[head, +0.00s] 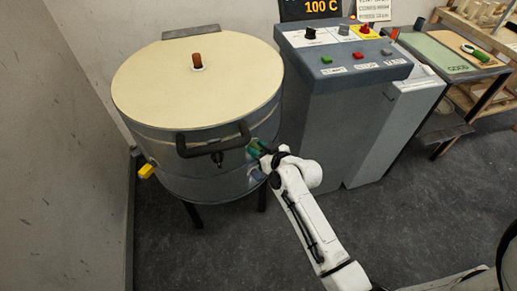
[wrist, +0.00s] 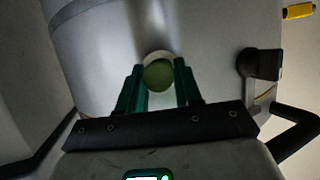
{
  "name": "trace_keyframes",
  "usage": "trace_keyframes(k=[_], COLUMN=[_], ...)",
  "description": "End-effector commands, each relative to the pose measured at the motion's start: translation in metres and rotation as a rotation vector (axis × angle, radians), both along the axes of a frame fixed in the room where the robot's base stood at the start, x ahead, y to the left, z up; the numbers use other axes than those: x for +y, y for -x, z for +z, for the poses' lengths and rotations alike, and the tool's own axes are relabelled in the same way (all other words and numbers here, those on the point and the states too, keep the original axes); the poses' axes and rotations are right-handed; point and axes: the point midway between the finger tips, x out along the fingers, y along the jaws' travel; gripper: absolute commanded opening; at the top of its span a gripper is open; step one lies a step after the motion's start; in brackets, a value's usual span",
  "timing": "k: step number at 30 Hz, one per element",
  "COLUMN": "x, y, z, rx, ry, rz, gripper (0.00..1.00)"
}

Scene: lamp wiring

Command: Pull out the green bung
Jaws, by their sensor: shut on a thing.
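The green bung (wrist: 158,76) is a round plug set in a pale ring on the side of the grey metal drum-shaped kiln (wrist: 100,55). My gripper (wrist: 158,70) has its two green fingers on either side of the bung and is shut on it. In the head view my gripper (head: 259,150) reaches the right side of the kiln, beside its dark front handle. There the bung cannot be told apart from the green fingers. How deep the bung sits in its hole is hidden.
The kiln has a cream lid (head: 150,95) with an orange-brown plug (head: 197,61) on top. A dark handle (head: 214,143) and a yellow fitting (head: 147,171) stick out from its side. A grey control console (head: 335,105) stands close on the right. Floor in front is clear.

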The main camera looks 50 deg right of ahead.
Motion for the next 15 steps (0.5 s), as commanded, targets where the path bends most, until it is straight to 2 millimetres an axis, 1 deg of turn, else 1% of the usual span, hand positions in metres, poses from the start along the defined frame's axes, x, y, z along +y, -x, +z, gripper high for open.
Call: trace_keyframes(k=[1,4,5,15], x=[0.0000,0.0000,0.0000,0.0008], y=[0.0000,0.0000,0.0000,0.0025], z=[0.0000,0.0000,0.0000,0.0000], rx=[0.000,0.000,0.000,0.000], ry=[0.000,0.000,0.000,0.000], rz=[0.000,0.000,0.000,0.000], gripper=[0.11,0.01,0.00,0.00])
